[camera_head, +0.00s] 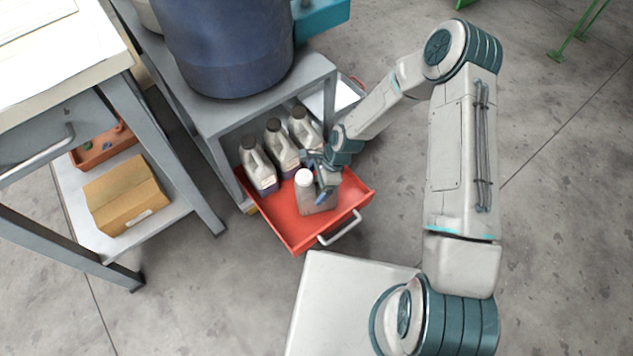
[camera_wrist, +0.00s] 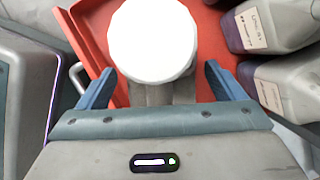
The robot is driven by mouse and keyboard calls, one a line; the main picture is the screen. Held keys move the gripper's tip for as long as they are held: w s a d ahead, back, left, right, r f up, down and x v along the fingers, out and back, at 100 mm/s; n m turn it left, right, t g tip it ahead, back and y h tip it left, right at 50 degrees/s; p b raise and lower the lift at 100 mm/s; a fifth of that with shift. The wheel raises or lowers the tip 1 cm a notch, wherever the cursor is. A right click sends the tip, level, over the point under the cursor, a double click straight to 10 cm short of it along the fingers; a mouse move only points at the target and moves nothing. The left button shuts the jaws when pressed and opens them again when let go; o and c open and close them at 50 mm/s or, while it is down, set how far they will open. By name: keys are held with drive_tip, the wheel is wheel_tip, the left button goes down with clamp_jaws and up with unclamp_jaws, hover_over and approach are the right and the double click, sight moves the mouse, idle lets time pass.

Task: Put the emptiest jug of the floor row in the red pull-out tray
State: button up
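The red pull-out tray (camera_head: 292,233) is drawn out from under a grey bench. A pale grey jug (camera_head: 317,201) with a white cap (camera_head: 304,177) stands in its front part, apparently upright. My gripper (camera_head: 323,183) is at this jug. In the wrist view the cap (camera_wrist: 152,40) hides most of the jug. My gripper's fingers (camera_wrist: 158,82) are spread on either side, with red showing between them and the jug. Several similar jugs, including a left one (camera_head: 258,168), a middle one (camera_head: 281,150) and a right one (camera_head: 303,130), stand in a row at the tray's back, with dark liquid low down.
A blue drum (camera_head: 225,45) stands on the grey bench above the tray. The tray's handle (camera_head: 340,229) faces forward. A table at left has a lower shelf with a cardboard box (camera_head: 126,194) and an orange bin (camera_head: 104,147). The floor in front is clear.

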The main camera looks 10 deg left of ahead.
drive_tip(key=p+v, duration=0.4)
drive_tip(key=v, duration=0.7)
drive_tip(key=shift+r, duration=0.2)
drive_tip(key=shift+v, duration=0.9)
drive_tip(key=s+d+r+n+t+h, duration=0.25)
drive_tip(key=d+r+n, duration=0.45)
drive_tip(key=d+r, duration=0.8)
drive_tip(key=s+d+r+n, duration=0.3)
drive_tip(key=s+r, duration=0.3)
drive_tip(key=r, duration=0.1)
drive_tip(key=s+d+r+n+h, duration=0.1)
drive_tip(key=s+d+r+n, duration=0.1)
drive_tip(key=s+r, duration=0.5)
drive_tip(key=shift+d+n+t, duration=0.35)
drive_tip(key=shift+d+n, duration=0.05)
drive_tip(key=shift+d, duration=0.05)
drive_tip(key=shift+w+h, duration=0.1)
drive_tip(key=shift+h, duration=0.15)
